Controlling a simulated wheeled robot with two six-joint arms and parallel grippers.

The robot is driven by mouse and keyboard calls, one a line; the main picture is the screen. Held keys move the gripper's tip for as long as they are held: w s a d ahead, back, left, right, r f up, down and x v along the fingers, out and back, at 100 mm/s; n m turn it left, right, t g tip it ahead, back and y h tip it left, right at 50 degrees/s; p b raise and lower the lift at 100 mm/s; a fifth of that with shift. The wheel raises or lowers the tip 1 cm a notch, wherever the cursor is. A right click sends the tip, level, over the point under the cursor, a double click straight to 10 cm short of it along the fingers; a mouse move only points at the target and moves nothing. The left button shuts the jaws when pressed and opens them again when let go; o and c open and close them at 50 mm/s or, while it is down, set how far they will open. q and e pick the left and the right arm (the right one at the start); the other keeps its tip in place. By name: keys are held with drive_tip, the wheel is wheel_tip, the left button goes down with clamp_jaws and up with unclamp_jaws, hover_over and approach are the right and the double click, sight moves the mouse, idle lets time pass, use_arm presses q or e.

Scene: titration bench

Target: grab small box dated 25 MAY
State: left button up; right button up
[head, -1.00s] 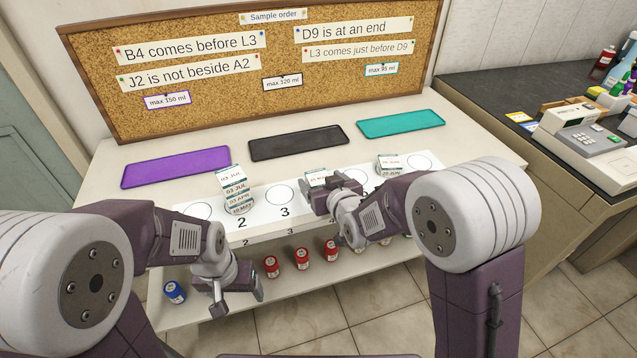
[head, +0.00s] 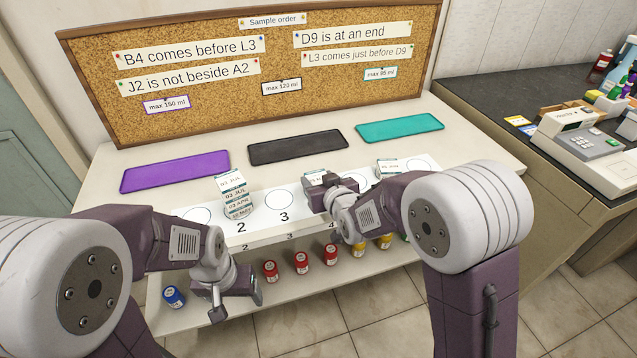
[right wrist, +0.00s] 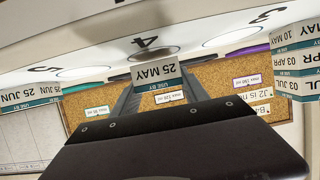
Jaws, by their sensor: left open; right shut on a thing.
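The small white box dated 25 MAY (right wrist: 157,75), with a teal "use by" band, sits between the fingers of my right gripper (right wrist: 157,98) in the right wrist view, which is upside down. In the head view the top of this box (head: 316,179) shows just behind my right gripper (head: 328,193), near place 4 of the white numbered strip. My right gripper is shut on it. I cannot tell whether the box touches the strip. My left gripper (head: 236,300) is open and empty, low over the front shelf.
A stack of dated boxes (head: 235,193) stands by place 2. Purple (head: 175,172), black (head: 298,147) and teal (head: 400,127) trays lie behind. Several small bottles (head: 302,262) line the shelf below.

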sight(320, 181)
wheel_tip(320, 181, up, 4)
drive_tip(key=shift+s+d+f+p, duration=0.15)
drive_tip(key=shift+p, duration=0.35)
drive_tip(key=s+d+r+p, duration=0.1)
drive_tip(key=s+d+r, duration=0.5)
drive_tip(key=s, duration=0.3)
drive_tip(key=shift+s+d+r, duration=0.15)
